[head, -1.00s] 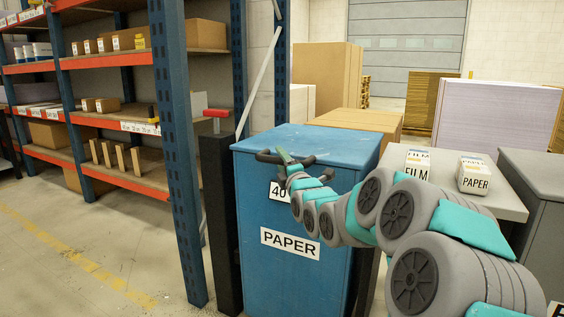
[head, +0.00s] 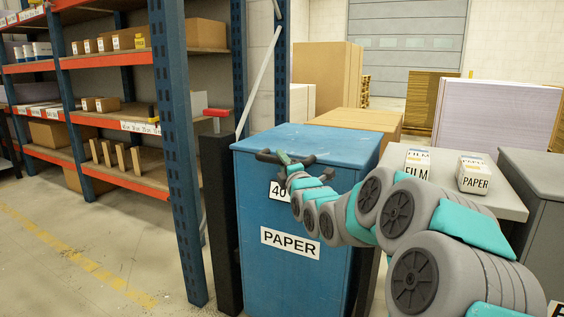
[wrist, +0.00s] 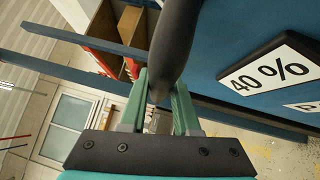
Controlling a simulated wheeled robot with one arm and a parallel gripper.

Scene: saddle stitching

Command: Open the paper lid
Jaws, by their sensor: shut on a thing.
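The blue paper bin (head: 258,285) stands in the middle of the head view, with a PAPER label on its front. Its blue lid (head: 320,141) lies flat and closed on top. A dark bar handle (head: 265,157) runs along the lid's front edge. My gripper (head: 284,157) is at this handle, reached by my arm from the right. In the wrist view, the green fingers of my gripper (wrist: 161,88) stand on both sides of the dark handle bar (wrist: 176,35) and are shut on it. Part of the bin's 40 % label (wrist: 272,75) is hidden by my arm in the head view.
A dark post with a red top (head: 217,113) and a blue rack upright (head: 176,150) stand close left of the bin. A grey table (head: 500,198) with FILM (head: 416,164) and PAPER (head: 473,176) boxes is to the right. Cardboard boxes (head: 360,122) stand behind. Floor at left is free.

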